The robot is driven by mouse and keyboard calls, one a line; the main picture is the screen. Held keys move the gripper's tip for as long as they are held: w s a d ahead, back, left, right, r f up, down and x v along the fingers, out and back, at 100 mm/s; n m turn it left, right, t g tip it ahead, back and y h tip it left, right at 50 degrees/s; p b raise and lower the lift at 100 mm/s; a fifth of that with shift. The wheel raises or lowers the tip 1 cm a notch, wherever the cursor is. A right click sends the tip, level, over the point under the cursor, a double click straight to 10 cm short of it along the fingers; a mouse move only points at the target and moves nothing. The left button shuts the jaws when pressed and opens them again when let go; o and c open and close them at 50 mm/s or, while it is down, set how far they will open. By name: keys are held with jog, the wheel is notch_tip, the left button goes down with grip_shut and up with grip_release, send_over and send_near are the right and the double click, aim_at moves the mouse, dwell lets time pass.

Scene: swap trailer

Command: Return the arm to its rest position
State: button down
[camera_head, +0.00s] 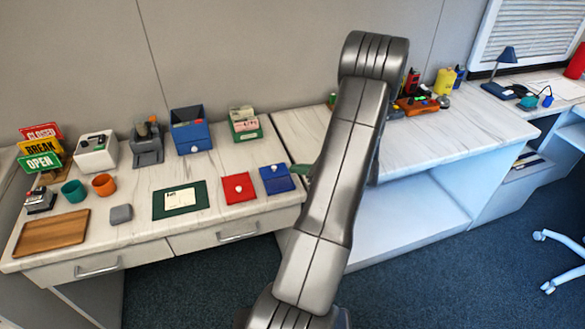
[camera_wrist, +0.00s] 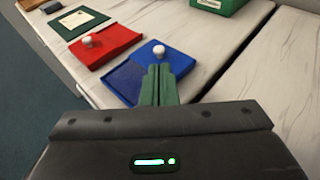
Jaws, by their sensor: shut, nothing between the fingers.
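My gripper (camera_wrist: 158,85) shows in the wrist view with its green fingers together and nothing between them. It is over the worktop edge, in front of the blue box (camera_wrist: 150,65) with a white knob. In the head view my arm rises from the bottom centre and bends at the top, and the green gripper tip (camera_head: 300,171) shows just left of it. The rest of the gripper is hidden behind the arm. The blue box (camera_head: 276,179) and a red box (camera_head: 238,187) with a white knob lie left of the gripper.
The left worktop holds a green mat (camera_head: 180,208), a wooden tray (camera_head: 52,233), two cups and a blue bin (camera_head: 190,135). Tools and a yellow bottle (camera_head: 445,80) stand behind the arm. The white worktop (camera_head: 460,123) right of the arm has bare room.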

jog(key=v, duration=0.8)
jog(key=shift+s+d+r+b, duration=0.15)
jog(key=shift+s+d+b, duration=0.1)
jog(key=shift+b, duration=0.05)
